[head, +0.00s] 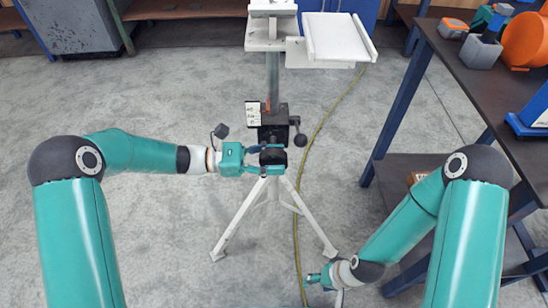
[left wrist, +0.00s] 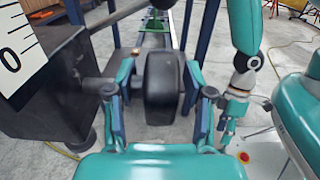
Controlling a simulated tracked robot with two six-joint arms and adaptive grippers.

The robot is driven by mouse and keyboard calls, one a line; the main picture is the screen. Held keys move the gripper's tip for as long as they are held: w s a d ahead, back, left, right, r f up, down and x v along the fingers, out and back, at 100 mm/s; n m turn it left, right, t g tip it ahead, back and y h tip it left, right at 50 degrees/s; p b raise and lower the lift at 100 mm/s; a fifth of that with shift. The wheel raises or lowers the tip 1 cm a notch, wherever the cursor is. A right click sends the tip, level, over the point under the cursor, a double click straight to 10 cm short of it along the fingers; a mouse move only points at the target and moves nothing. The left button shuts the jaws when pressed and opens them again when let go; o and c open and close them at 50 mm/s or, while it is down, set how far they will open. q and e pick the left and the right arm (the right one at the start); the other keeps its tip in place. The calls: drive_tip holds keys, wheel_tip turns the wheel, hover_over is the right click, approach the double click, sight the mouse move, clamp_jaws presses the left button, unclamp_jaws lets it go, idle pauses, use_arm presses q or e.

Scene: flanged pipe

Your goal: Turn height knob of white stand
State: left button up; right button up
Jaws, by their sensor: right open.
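The white stand (head: 264,45) stands upright on tripod legs, with a black block and scale label (head: 253,114) on its column. A black knob (head: 273,157) sits low on the column's front; in the left wrist view it is the rounded black knob (left wrist: 162,82). My left gripper (head: 268,159) reaches it from the left, one finger on each side. In the left wrist view its fingers (left wrist: 160,98) look open, with a gap at the knob's left side. My right gripper (head: 322,283) is open and empty, low near the floor, right of the stand's legs.
A dark workbench (head: 470,75) with an orange part (head: 525,40) and other items stands at the right. A ball-ended handle (head: 297,130) juts right from the block. A yellow cable (head: 300,185) runs along the floor. Floor left of the stand is clear.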

use_arm(q)
clamp_jaws()
drive_tip(key=shift+r+y+p, duration=0.25)
drive_tip(key=shift+y+p, duration=0.05)
drive_tip(key=shift+p, duration=0.5)
drive_tip(key=y+p, duration=0.2)
drive_tip(key=p, duration=0.2)
drive_tip(key=y+p, duration=0.3)
drive_tip(key=p, duration=0.2)
drive_tip(key=shift+d+r+p, duration=0.1)
drive_tip(key=shift+d+p, duration=0.1)
drive_tip(key=shift+p, duration=0.1)
drive_tip(key=shift+y+p, duration=0.5)
drive_tip(key=shift+p, duration=0.2)
drive_tip(key=shift+f+p, duration=0.3)
drive_tip(key=shift+f, duration=0.05)
drive_tip(key=shift+y, duration=0.3)
drive_tip(key=shift+o, duration=0.8)
unclamp_jaws()
